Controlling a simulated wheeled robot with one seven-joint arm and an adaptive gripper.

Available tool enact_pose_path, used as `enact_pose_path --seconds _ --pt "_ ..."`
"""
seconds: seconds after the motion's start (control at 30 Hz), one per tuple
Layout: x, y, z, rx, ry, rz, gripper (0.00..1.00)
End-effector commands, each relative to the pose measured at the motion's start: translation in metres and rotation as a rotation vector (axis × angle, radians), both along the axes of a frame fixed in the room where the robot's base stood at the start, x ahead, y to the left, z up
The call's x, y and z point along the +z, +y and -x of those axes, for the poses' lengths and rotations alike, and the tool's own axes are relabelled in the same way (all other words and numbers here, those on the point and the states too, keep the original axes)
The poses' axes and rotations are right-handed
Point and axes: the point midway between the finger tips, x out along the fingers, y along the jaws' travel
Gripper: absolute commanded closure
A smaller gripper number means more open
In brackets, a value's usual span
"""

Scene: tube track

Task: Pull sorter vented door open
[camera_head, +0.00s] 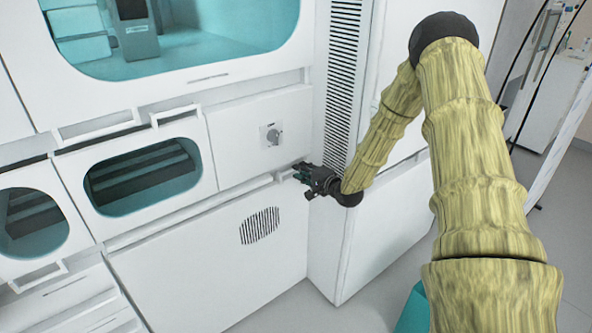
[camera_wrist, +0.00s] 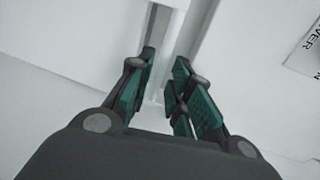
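The sorter's vented door (camera_head: 200,265) is a white lower panel with a patch of dark vent slots (camera_head: 259,226). It looks closed, flush with the cabinet front. A long white bar handle (camera_head: 190,209) runs along its top edge. My gripper (camera_head: 301,172) is at the right end of this handle. In the wrist view, my gripper (camera_wrist: 165,68) has its green-padded fingers apart, one on each side of a narrow white bar (camera_wrist: 166,40), which looks like the handle. A gap shows between the fingers; contact with the bar cannot be made out.
A white panel with a knob (camera_head: 271,135) is above the door, and a windowed drawer (camera_head: 143,178) is to its upper left. A tall louvred column (camera_head: 342,90) stands close right of my gripper. Grey floor (camera_head: 275,310) is clear before the door.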

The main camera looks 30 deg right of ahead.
Motion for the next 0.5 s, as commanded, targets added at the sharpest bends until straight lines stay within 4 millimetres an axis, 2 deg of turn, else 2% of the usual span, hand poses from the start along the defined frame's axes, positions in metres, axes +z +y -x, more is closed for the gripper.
enact_pose_path --seconds 0.2,0.5 --pt "-0.006 0.003 -0.026 0.001 0.002 0.001 0.79" --pt "-0.007 0.004 -0.036 0.001 0.0 0.0 0.79"
